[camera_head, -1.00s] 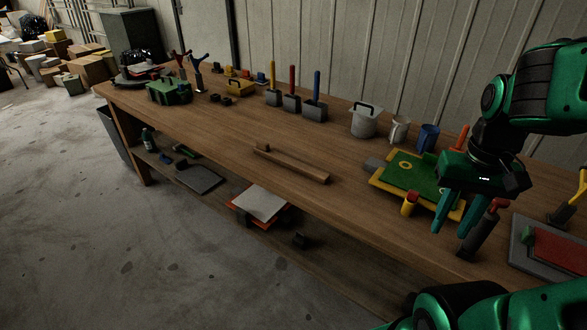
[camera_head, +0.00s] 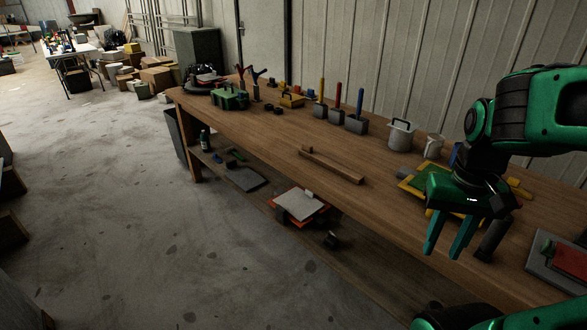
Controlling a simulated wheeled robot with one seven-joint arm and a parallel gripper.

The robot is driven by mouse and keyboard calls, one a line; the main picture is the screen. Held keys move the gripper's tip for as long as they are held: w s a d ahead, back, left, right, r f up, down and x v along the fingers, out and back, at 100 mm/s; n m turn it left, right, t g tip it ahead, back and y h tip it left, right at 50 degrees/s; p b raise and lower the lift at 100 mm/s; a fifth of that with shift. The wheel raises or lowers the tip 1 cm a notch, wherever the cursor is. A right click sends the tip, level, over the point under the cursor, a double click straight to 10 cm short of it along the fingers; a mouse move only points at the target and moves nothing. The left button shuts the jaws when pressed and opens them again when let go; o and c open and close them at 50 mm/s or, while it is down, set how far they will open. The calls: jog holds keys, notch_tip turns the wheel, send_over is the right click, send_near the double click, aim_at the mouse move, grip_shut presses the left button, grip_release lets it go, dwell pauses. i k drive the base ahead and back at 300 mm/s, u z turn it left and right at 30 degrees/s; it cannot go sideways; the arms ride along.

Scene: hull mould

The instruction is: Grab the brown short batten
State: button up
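A brown batten (camera_head: 332,166) lies flat on the wooden workbench (camera_head: 263,138), near its front edge at mid-length. A small brown block (camera_head: 306,150) sits at its far left end; I cannot tell whether it is a separate piece. My gripper (camera_head: 450,250) hangs at the right, fingers pointing down and apart, with nothing between them. It appears in front of the bench's right part, to the right of the batten and well apart from it.
A green and yellow tray (camera_head: 408,187) lies behind my gripper. A grey lidded pot (camera_head: 401,136), a white mug (camera_head: 434,146) and grey blocks with coloured handles (camera_head: 356,124) stand along the back. A lower shelf holds a grey-and-orange stack (camera_head: 301,205). Open floor lies left.

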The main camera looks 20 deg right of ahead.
aim_at(306, 150)
jog(key=u, duration=0.9)
jog(key=i, duration=1.3)
jog(key=z, duration=0.8)
